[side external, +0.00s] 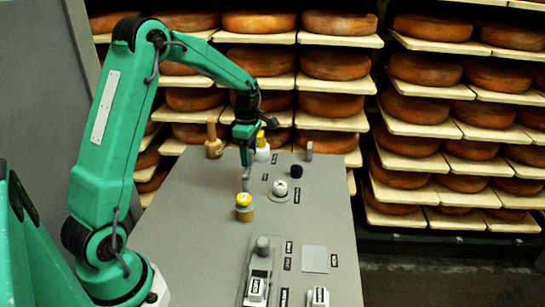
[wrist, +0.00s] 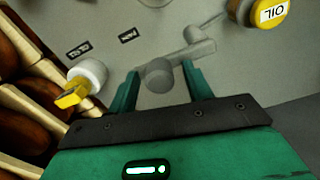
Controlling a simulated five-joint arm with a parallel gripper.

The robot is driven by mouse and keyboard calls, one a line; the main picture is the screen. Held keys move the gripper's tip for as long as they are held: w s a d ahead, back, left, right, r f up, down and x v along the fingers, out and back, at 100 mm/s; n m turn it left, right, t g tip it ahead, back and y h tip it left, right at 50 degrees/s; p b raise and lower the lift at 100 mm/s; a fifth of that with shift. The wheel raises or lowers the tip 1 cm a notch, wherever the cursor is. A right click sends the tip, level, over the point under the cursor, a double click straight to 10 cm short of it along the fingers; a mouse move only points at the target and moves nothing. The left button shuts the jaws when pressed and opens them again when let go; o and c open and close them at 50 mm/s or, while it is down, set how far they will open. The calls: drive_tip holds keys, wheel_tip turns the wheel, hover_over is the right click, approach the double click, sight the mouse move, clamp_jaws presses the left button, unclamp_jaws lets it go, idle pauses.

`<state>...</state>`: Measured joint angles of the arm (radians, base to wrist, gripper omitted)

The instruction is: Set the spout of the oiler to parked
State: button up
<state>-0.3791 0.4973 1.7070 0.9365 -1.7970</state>
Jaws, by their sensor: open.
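The oiler's yellow-topped jar, marked OIL (wrist: 270,12), is at the top right of the wrist view; in the side view the jar (side external: 244,214) stands on the grey panel in front of my gripper (side external: 247,160). A grey bar with a round knob (wrist: 158,76), which looks like the spout, lies left of the jar. A thin rod runs from the bar toward the jar. My gripper (wrist: 160,72) is open, with one finger on each side of the knob. I cannot tell whether the fingers touch it. Two small black labels (wrist: 128,35) (wrist: 77,50) lie left of the bar.
A white dial (side external: 280,188) and black knob (side external: 297,170) are to the right. Cheese shelves (side external: 340,86) stand behind.

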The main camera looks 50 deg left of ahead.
drive_tip(key=shift+r, duration=0.1)
drive_tip(key=shift+r, duration=3.8)
drive_tip(key=shift+s+d+r+m, duration=0.15)
drive_tip(key=shift+d+r+m, duration=0.1)
drive_tip(key=shift+r+m, duration=0.05)
drive_tip(key=s+d+r+m+t, duration=0.3)
drive_tip(key=s+d+r+m, duration=0.5)
drive_tip(key=s+d+m, duration=0.3)
drive_tip(key=s+d+f+m+t, duration=0.1)
drive_tip(key=s+d+m+t, duration=0.1)
drive_tip(key=s+d+m, duration=0.4)
drive_tip(key=s+m, duration=0.4)
drive_tip(key=m, duration=0.3)
drive_tip(key=shift+s+t, duration=0.3)
drive_tip(key=shift+s, duration=0.1)
